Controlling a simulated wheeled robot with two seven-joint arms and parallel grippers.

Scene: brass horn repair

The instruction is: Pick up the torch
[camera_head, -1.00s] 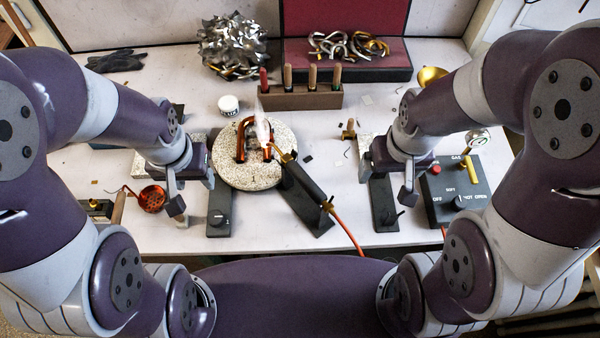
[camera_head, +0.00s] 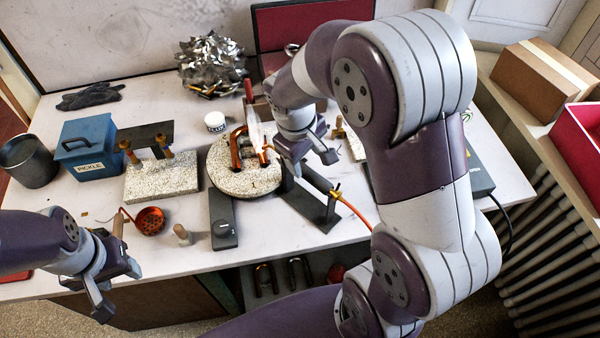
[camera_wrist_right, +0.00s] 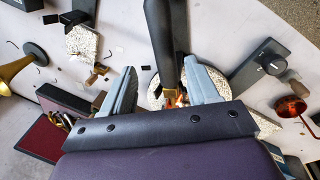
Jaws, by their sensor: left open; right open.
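My left gripper (camera_head: 118,287) is open and empty at the table's front left edge.
The tube rests on a round speckled block (camera_head: 230,178). A blue pickle box (camera_head: 90,147), a grey pot (camera_head: 28,162), a copper strainer (camera_head: 149,221) and a white jar (camera_head: 215,121) stand to the left. A dark control plate (camera_head: 223,222) lies left of the torch stand.

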